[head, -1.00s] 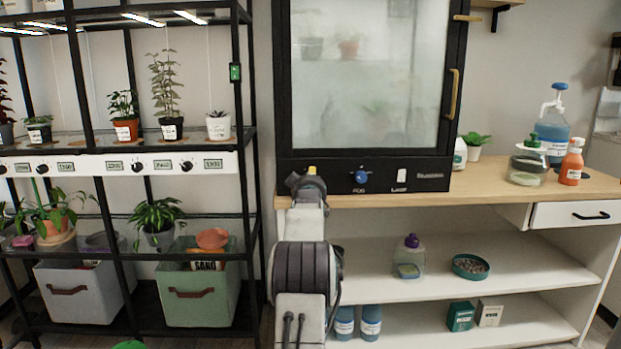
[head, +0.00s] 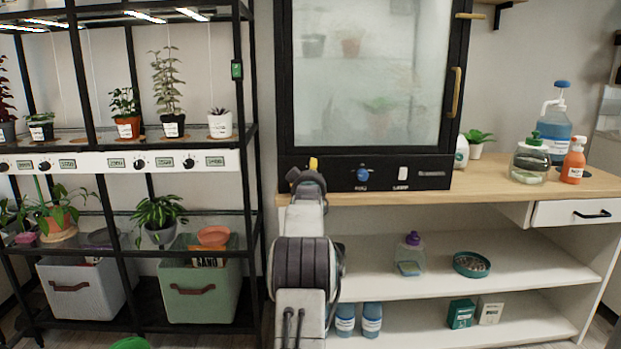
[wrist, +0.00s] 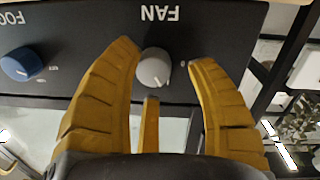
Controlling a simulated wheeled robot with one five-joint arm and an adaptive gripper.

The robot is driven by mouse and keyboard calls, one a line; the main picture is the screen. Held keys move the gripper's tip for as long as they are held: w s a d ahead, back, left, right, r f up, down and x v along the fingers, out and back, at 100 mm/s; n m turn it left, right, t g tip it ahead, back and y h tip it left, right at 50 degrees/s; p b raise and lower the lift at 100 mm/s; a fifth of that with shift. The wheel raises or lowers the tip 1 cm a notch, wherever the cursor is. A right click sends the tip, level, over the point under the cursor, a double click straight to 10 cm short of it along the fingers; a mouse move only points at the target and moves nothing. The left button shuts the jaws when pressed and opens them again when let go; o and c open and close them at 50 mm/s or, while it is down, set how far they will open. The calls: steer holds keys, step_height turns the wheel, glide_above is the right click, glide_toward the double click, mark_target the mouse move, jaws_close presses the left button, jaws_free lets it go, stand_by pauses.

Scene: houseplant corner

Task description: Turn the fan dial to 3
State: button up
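The grey fan dial (wrist: 154,68) is on the black panel under the upside-down FAN label in the wrist view. Its pale pointer mark aims to the picture's lower right; the small scale marks are too blurred to read. My gripper (wrist: 163,58) is open, its yellow fingers spread on both sides of the dial. The left finger is close to the dial and a gap shows on the right; I cannot tell whether any finger touches it. In the head view only a yellow fingertip of my gripper (head: 313,163) shows at the panel, and the fan dial is hidden.
The blue fog knob (wrist: 22,64) is beside the fan dial; it also shows in the head view (head: 363,173), left of a white lamp switch (head: 403,173). The glass-door cabinet (head: 284,80) stands on a wooden counter (head: 485,186). A plant rack (head: 245,100) stands left.

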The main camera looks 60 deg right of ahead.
steer(key=shift+o, duration=0.2)
steer(key=shift+s+f, duration=0.2)
steer(key=v, duration=1.1)
steer(key=shift+a+r, duration=0.15)
steer(key=shift+a, duration=0.25)
steer(key=shift+s, duration=0.15)
stand_by(0.4)
steer(key=w+a+r+n+t+y+p, duration=0.1)
steer(key=w+a+r+y+p, duration=0.1)
steer(key=w+a+r+p, duration=0.25)
steer(key=w+a+r+n+y+p, duration=0.1)
steer(key=w+a+r+y+p, duration=0.15)
steer(key=a+p, duration=0.4)
steer(key=a+r+n+y+p, duration=0.1)
steer(key=a+r+y+p, duration=0.3)
steer(key=a, duration=0.7)
steer(key=a+r+n+y+p, duration=0.2)
steer(key=a+p, duration=0.4)
steer(key=a, duration=0.4)
steer(key=s+a+r+n+g+y+p, duration=0.2)
steer(key=s+a+r+g+p, duration=0.1)
steer(key=s+a+p, duration=0.6)
steer(key=s+a+r+n+g+y+p, duration=0.2)
steer(key=s+a+r+p, duration=0.3)
steer(key=s+a+p, duration=0.4)
steer(key=s+a+g+y, duration=0.1)
steer(key=a, duration=0.3)
steer(key=shift+s+a, duration=0.2)
steer(key=shift+s, duration=0.1)
